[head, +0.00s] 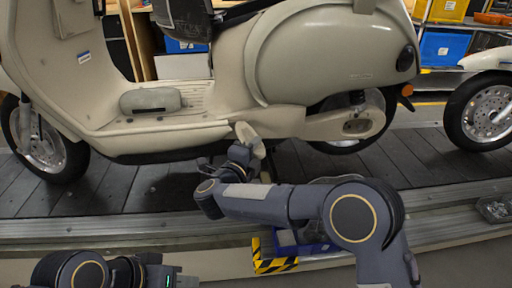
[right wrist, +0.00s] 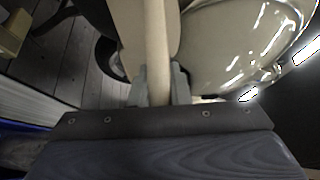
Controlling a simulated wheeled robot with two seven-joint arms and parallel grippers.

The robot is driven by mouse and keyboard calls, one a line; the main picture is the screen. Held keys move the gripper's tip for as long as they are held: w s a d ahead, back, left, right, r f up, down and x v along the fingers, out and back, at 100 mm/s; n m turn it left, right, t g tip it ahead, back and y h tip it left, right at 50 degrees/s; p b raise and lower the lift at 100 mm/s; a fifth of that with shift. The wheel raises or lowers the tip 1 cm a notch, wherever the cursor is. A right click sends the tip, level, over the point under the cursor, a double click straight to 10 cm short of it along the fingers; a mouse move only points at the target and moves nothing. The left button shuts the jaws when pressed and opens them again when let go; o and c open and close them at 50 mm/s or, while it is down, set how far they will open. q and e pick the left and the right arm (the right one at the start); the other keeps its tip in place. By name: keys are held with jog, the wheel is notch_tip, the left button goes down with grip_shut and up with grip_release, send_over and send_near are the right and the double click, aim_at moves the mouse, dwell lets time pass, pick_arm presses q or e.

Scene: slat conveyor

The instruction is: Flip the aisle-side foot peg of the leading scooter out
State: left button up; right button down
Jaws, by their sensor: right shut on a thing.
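The cream scooter (head: 180,125) stands on the conveyor, facing left, and fills the upper middle of the head view. Its aisle-side foot peg (head: 249,138) is a short cream piece at the lower edge of the body, standing tilted upward. My right gripper (head: 242,155) is at the peg's lower part. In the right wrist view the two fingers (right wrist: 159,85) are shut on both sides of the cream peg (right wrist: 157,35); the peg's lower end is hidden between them. My left gripper (head: 155,276) is low at the left, away from the scooter, its fingers not clearly seen.
The dark slat conveyor (head: 100,192) runs under the scooter, with a metal rail (head: 130,228) on its near side. A second scooter's wheel (head: 484,112) stands at the right. A black-and-yellow striped block (head: 275,263) sits below my right arm. Shelves with bins (head: 440,48) are behind.

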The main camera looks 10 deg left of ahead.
jog(key=c, duration=1.4)
grip_release()
jog(key=shift+a, duration=0.1)
jog(key=shift+o, duration=0.2)
jog(key=p+v, duration=0.1)
jog(key=v, duration=0.6)
jog(key=shift+s, duration=0.4)
jog(key=shift+a, duration=0.1)
